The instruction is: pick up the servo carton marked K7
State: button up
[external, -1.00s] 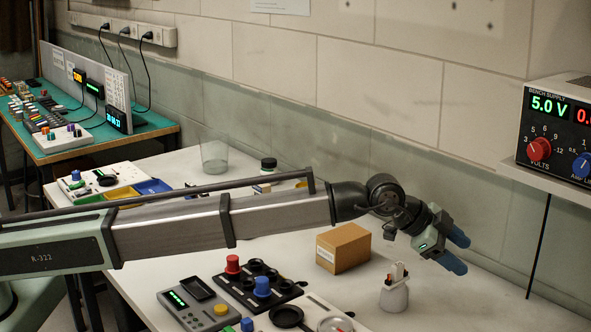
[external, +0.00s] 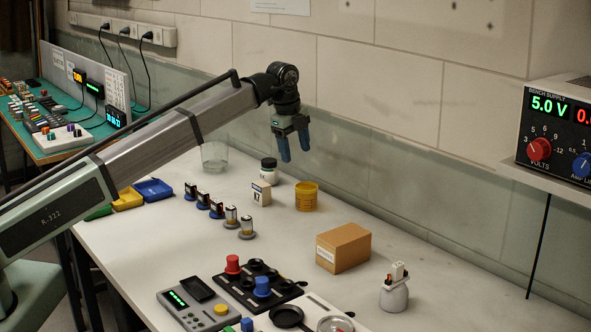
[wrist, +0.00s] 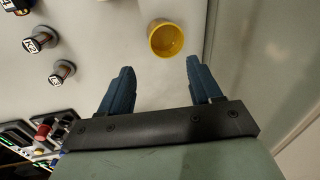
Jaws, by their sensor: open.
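A small white carton (external: 261,193) with a dark mark stands on the white bench in the external view, left of a yellow tub (external: 307,196). Its mark is too small to read. A larger brown carton (external: 343,249) with a pale label, also unreadable, sits nearer the front right. My gripper (external: 295,154) hangs above the bench, pointing down, open and empty. It is well above the small carton and the tub, touching neither. In the wrist view my gripper's blue fingers (wrist: 160,66) are spread, with the yellow tub (wrist: 166,39) beyond them.
A row of small servo-like parts (external: 217,209) stands left of the small carton. A dark-lidded jar (external: 269,171) and clear beaker (external: 215,154) stand behind. The wall is close behind.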

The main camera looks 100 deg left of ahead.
jog(key=m+g+h, duration=0.1)
jog(key=g+h, duration=0.1)
send_over(261, 184)
jog(key=f, duration=0.1)
notch_tip(261, 184, down, 14)
jog(key=shift+a+r, duration=0.15)
jog(key=shift+r, duration=0.05)
jog(key=shift+c, duration=0.3)
jog(key=c, duration=1)
